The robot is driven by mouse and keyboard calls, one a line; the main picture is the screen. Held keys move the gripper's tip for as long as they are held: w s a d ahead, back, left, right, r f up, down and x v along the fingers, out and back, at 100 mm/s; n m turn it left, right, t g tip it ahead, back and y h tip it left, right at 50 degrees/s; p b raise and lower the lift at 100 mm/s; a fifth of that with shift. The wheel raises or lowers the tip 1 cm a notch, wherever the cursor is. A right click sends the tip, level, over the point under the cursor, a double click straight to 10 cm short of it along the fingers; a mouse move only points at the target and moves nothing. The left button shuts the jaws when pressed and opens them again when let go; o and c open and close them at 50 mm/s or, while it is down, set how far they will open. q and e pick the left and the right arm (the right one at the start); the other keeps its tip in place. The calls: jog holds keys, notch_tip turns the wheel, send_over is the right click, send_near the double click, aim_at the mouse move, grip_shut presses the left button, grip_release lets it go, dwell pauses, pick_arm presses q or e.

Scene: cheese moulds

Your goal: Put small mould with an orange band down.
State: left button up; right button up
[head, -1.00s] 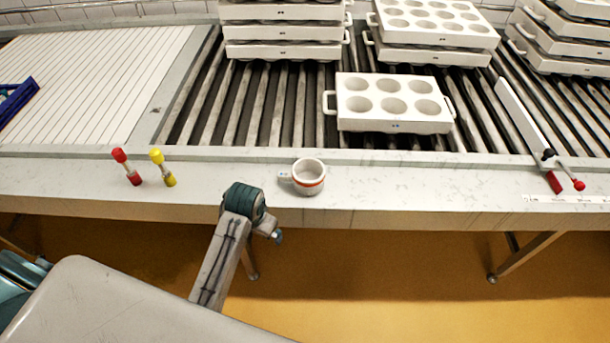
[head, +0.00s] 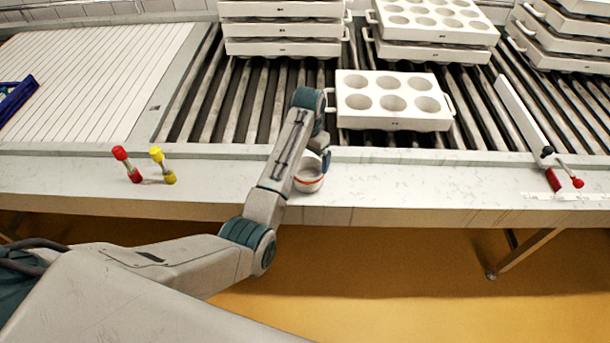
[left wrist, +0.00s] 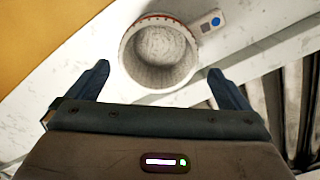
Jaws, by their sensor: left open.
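The small white mould with an orange band (head: 308,178) stands upright on the pale front ledge (head: 400,178), partly hidden behind my left arm in the head view. In the left wrist view the mould (left wrist: 160,55) is empty, and its tab with a blue dot points to the upper right. My left gripper (left wrist: 165,82) is open, with one finger on each side below the mould and a gap to it. In the head view my left gripper (head: 326,160) is mostly hidden by its own wrist. My right gripper is not in view.
A white block mould with several round cups (head: 392,120) stands on the roller conveyor behind the ledge. Stacks of block moulds (head: 282,47) stand farther back. Red (head: 127,164) and yellow (head: 162,165) handled tools are at left.

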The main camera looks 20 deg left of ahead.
aim_at(308, 174)
pick_arm(q)
notch_tip(308, 174, down, 3)
jog(key=shift+r, duration=0.1)
jog(key=f, duration=0.1)
jog(key=f+p, duration=0.1)
jog(key=f, duration=0.1)
jog(key=f+p, duration=0.1)
jog(key=shift+s+f, duration=0.2)
jog(key=shift+s, duration=0.05)
jog(key=shift+f, duration=0.5)
jog(key=c, duration=0.9)
jog(key=shift+o, duration=0.2)
jog(key=shift+w, duration=0.1)
jog(key=shift+r, duration=0.15)
